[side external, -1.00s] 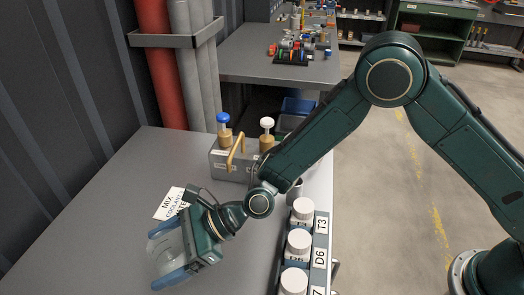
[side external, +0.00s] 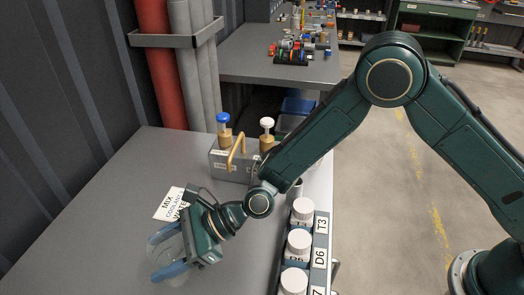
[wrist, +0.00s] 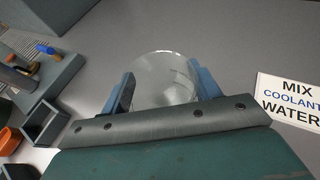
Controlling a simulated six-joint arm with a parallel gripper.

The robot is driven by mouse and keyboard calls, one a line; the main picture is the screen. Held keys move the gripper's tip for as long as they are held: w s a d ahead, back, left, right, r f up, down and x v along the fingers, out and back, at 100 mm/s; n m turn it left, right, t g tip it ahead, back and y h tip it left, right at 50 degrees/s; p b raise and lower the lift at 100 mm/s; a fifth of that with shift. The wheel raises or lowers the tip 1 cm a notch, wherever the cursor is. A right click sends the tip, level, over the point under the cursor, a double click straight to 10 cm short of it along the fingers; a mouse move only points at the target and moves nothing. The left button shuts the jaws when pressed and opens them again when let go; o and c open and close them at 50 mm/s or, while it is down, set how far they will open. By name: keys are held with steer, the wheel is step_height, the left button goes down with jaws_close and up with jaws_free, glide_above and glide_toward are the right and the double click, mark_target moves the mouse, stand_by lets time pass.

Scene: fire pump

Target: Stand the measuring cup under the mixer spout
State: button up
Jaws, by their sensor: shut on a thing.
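The clear measuring cup (side external: 172,252) is at the near left of the grey bench, and it also shows in the wrist view (wrist: 163,80). My gripper (side external: 167,253) has its two blue fingers on opposite sides of the cup, shut on it. The cup's base is hard to see, so I cannot tell whether it touches the bench. The mixer (side external: 228,172) is a grey box with a blue-topped and a white-topped fitting. Its brass spout (side external: 236,152) arches at the front, farther back on the bench and away from the cup.
A white card (side external: 169,204) reading MIX COOLANT WATER lies between the cup and the mixer. A rack of white-capped bottles (side external: 299,241) lines the bench's right edge. Red and grey pipes (side external: 158,70) stand behind. The bench's left part is clear.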

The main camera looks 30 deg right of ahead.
steer(key=shift+r, duration=0.1)
step_height(320, 180, up, 20)
stand_by(0.7)
stand_by(0.5)
steer(key=w+d+f+m+t+h, duration=0.1)
steer(key=w+d+m+t+h, duration=0.25)
steer(key=d, duration=1.15)
steer(key=w+d+m+t+h, duration=0.2)
steer(key=w+d+m+t, duration=0.25)
steer(key=d, duration=1.05)
steer(key=d+f+m+h, duration=0.1)
steer(key=d+f, duration=0.3)
steer(key=d, duration=0.4)
steer(key=s+d+f+m+t+h, duration=0.1)
steer(key=d+f+m+h, duration=0.1)
steer(key=d, duration=0.6)
steer(key=shift+s+d+f+m+t, duration=0.3)
steer(key=shift+f+m, duration=0.2)
steer(key=shift+f, duration=0.75)
steer(key=shift+w+r+h, duration=0.1)
steer(key=shift+r+h, duration=0.05)
steer(key=shift+h, duration=0.1)
